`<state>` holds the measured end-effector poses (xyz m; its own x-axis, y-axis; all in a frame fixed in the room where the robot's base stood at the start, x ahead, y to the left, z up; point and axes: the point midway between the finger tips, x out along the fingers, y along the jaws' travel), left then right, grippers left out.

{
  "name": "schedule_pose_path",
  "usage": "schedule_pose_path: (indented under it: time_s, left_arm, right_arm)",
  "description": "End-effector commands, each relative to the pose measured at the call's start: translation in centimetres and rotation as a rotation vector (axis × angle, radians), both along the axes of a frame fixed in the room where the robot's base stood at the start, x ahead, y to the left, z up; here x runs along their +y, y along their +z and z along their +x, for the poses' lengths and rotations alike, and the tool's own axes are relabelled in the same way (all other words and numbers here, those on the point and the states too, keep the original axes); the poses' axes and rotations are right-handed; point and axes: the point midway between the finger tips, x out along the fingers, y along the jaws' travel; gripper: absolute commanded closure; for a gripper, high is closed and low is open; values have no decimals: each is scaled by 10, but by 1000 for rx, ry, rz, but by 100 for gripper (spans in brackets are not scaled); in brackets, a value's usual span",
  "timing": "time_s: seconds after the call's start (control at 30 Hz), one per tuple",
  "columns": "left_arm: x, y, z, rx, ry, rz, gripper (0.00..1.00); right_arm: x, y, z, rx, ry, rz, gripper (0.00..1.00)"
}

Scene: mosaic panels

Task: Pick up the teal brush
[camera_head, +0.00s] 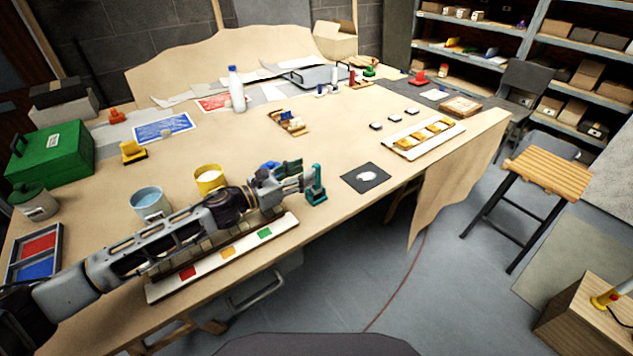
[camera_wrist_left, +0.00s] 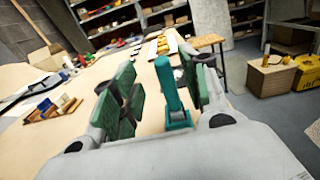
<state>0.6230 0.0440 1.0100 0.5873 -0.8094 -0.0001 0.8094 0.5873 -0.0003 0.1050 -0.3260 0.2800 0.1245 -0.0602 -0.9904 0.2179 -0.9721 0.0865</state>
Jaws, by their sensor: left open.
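The teal brush (camera_head: 315,184) stands upright near the front edge of the table (camera_head: 222,132), its handle up and its wider base on the tabletop. My left gripper (camera_head: 296,180) reaches in from the left, low over the table, with its fingertips right beside the brush. In the left wrist view the brush (camera_wrist_left: 168,88) shows between the two green-padded fingers of the open gripper (camera_wrist_left: 163,90), nearer the right finger. A gap shows on its left; contact on the right is unclear. My right gripper is out of view.
A white panel with coloured tiles (camera_head: 228,252) lies under my left arm. A dark square card (camera_head: 366,177) lies right of the brush. The front table edge is close.

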Motion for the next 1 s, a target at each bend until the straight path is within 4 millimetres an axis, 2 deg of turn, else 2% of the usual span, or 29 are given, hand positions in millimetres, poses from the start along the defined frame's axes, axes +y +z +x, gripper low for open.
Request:
schedule_pose_path:
  time_s: [0.17,0.43,1.0]
  left_arm:
    - [0,0,0,0,0,0,55]
    - [-5,0,3,0,0,-1,55]
    - [-41,1,27,0,1,0,55]
  right_arm:
    - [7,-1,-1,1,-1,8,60]
    - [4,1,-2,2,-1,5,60]
    - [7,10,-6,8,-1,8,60]
